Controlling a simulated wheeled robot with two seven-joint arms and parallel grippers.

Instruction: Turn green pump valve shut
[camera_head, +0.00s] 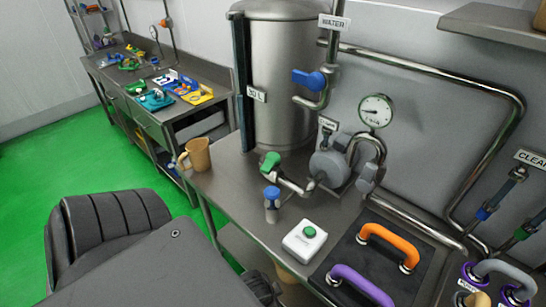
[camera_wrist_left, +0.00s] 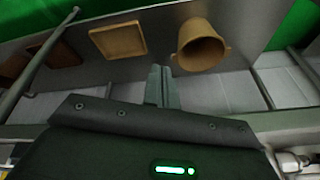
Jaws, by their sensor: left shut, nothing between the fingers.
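The green valve handle (camera_head: 270,162) sits on a short pipe between the steel tank and the grey pump (camera_head: 330,165) in the head view. My left gripper shows in the wrist view (camera_wrist_left: 162,84) with its fingers together and nothing between them. A tan cup (camera_wrist_left: 203,45) is just beyond and to the right of the fingertips, apart from them. The green handle is not seen in the wrist view. In the head view my arm fills the lower left, and I cannot make out its fingertips. My right gripper is not in view.
A blue-capped bottle (camera_head: 271,202), a white box with a green button (camera_head: 304,240) and a tan jug (camera_head: 197,154) stand on the steel counter. A blue valve handle (camera_head: 310,79) is on the water pipe. Orange (camera_head: 389,243) and purple (camera_head: 360,285) handles are at right.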

